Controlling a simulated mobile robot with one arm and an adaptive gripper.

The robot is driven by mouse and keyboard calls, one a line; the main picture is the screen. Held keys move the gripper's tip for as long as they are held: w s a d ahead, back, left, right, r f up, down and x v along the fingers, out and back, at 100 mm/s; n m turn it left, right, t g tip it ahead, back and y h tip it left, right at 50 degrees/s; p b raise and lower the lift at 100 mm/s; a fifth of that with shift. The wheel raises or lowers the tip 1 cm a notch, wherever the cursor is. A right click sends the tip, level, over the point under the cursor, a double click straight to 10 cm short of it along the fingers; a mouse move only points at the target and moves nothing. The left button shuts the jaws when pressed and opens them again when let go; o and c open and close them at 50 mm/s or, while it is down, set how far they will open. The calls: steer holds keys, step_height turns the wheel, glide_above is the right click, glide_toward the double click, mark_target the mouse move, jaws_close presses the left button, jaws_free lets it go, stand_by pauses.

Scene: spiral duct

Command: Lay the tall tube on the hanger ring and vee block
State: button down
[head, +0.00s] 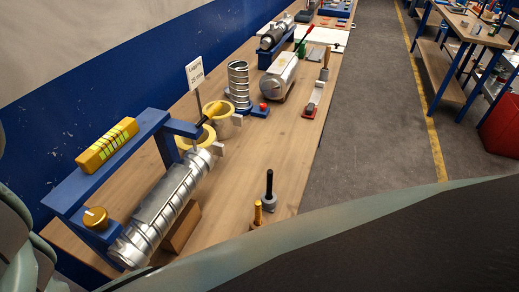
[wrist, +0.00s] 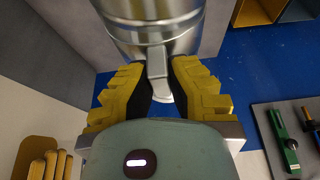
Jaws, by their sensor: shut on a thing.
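In the wrist view my gripper (wrist: 160,85) has its yellow fingers closed on a narrow metal tab (wrist: 159,78) on a shiny ribbed tube (wrist: 155,22); the tube's top is cut off by the frame. In the head view a long silver spiral tube (head: 165,205) lies slanted under a blue frame, its far end beside yellow rings (head: 194,138) (head: 218,111). A brown wooden block (head: 182,228) shows by its right side. I cannot tell whether this is the held tube, or whether it touches ring or block. My gripper is out of the head view.
A black-topped pin (head: 269,188) and a brass pin (head: 257,213) stand near the bench's right edge. The blue frame (head: 115,160) carries a yellow level. My arm covers the lower right.

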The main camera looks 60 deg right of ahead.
steer(key=shift+f+b, duration=2.85)
steer(key=shift+f, duration=0.1)
steer(key=c, duration=1.1)
jaws_free()
steer(key=shift+o, duration=0.2)
steer(key=shift+w+r, duration=0.1)
steer(key=shift+r, duration=0.05)
steer(key=shift+d+r, duration=0.15)
steer(key=shift+r, duration=0.15)
steer(key=shift+v, duration=5.6)
